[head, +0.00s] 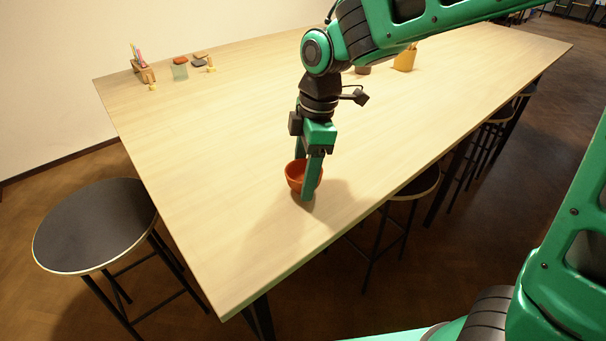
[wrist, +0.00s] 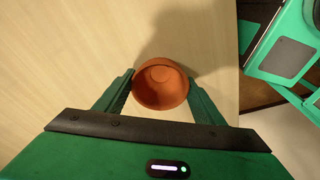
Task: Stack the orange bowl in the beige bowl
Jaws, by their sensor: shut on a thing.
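The orange bowl (head: 295,174) is at the near part of the long wooden table, upright, between the fingers of my gripper (head: 308,186). In the wrist view the orange bowl (wrist: 160,86) sits with its open top facing the camera, and the fingers of my gripper (wrist: 160,90) press on its left and right sides. A shadow lies beside it; I cannot tell whether the bowl touches the table or hangs just above it. I cannot make out a beige bowl in either view; my arm covers part of the table's far side.
The wooden table (head: 210,130) is mostly clear around the bowl. At its far left stand a pencil holder (head: 143,72) and small blocks and jars (head: 180,68). A yellow container (head: 405,60) stands farther back. A round dark stool (head: 95,225) is at the left; more stools line the right side.

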